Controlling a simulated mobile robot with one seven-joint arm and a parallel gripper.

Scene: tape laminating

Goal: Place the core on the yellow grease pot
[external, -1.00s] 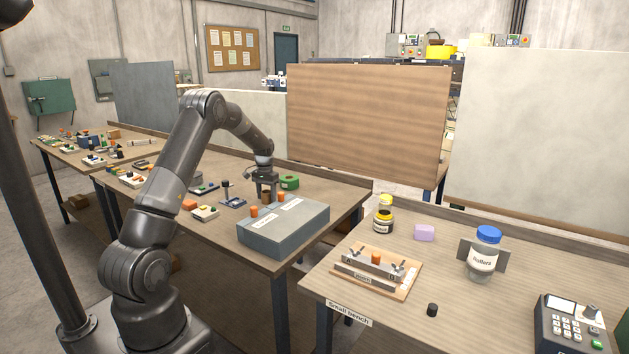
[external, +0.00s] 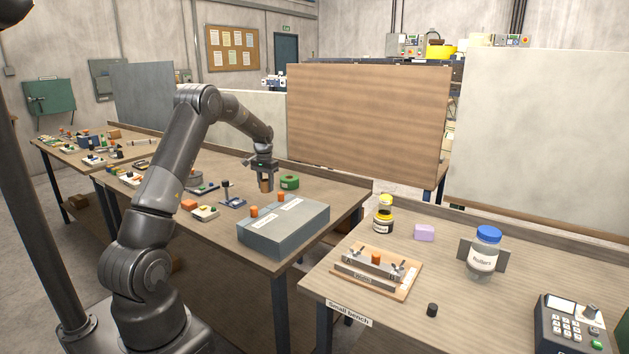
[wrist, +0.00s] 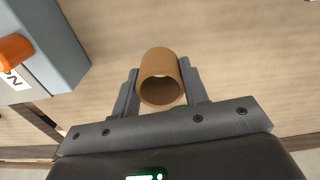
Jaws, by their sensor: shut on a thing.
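The core, a brown cardboard tube (external: 266,185), is between the fingers of my gripper (external: 265,180) above the middle bench. In the wrist view the core (wrist: 161,65) is clamped between both fingers, its hollow end facing the camera. The yellow grease pot (external: 383,219) appears to be the dark-and-yellow labelled pot at the back left of the small bench. A smaller yellow-topped item (external: 386,200) shows directly behind or on it; I cannot tell which. My gripper is well to the left of the pot.
A grey box (external: 284,228) with orange knobs stands in front of my gripper. A green ring (external: 289,181) lies just right of the core. The small bench also holds a wooden-based fixture (external: 372,285), a lilac block (external: 425,232) and a blue-lidded jar (external: 484,262). A gap separates the benches.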

